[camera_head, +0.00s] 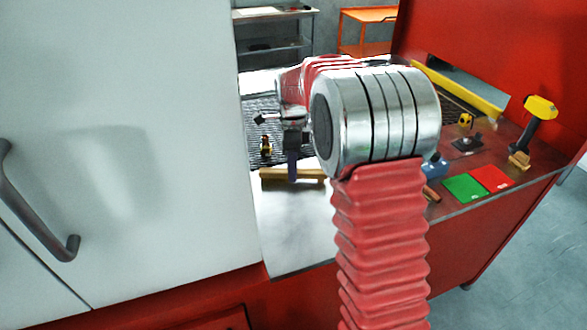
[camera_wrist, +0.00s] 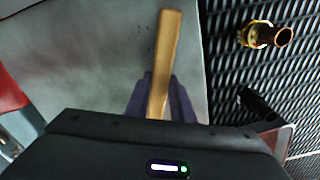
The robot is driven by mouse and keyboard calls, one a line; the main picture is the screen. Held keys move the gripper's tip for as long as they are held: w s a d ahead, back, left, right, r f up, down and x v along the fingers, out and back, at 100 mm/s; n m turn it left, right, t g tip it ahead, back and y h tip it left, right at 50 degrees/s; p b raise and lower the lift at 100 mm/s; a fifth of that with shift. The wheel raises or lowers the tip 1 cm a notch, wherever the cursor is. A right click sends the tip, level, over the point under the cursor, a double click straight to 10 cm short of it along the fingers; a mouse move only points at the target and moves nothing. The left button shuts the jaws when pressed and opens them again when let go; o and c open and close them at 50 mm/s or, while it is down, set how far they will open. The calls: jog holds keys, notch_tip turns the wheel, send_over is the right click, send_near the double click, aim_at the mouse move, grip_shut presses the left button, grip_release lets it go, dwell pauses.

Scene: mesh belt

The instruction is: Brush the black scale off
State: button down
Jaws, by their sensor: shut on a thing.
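My gripper (camera_head: 292,167) is shut on a wooden bar, which looks like the brush (camera_head: 272,174), low over the pale metal plate (camera_head: 295,232). In the wrist view the brush (camera_wrist: 165,45) stands out lengthwise between the purple fingers of my gripper (camera_wrist: 162,103). Its bristles are hidden, and I cannot tell whether it touches the plate. The plate (camera_wrist: 85,45) shows grey smudges and a few small dark specks (camera_wrist: 146,46) beside the brush, perhaps the black scale. A brass fitting (camera_wrist: 263,35) lies on the dark mesh belt (camera_wrist: 225,75); it also shows in the head view (camera_head: 266,146).
A white cabinet door (camera_head: 130,130) fills the left of the head view. At the right, a red bench holds a yellow-black drill (camera_head: 538,112), a green pad (camera_head: 465,187) and a red pad (camera_head: 492,178). A black piece (camera_wrist: 258,104) lies near my gripper.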

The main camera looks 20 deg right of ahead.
aim_at(278, 172)
jog(key=shift+s+a+f, duration=0.1)
jog(key=shift+a+f, duration=0.05)
jog(key=shift+a, duration=0.05)
jog(key=shift+a, duration=1.9)
jog(key=shift+w+r, duration=0.25)
jog(key=shift+w, duration=0.4)
jog(key=shift+d, duration=0.1)
jog(key=shift+d+f, duration=0.15)
jog(key=shift+d, duration=1.85)
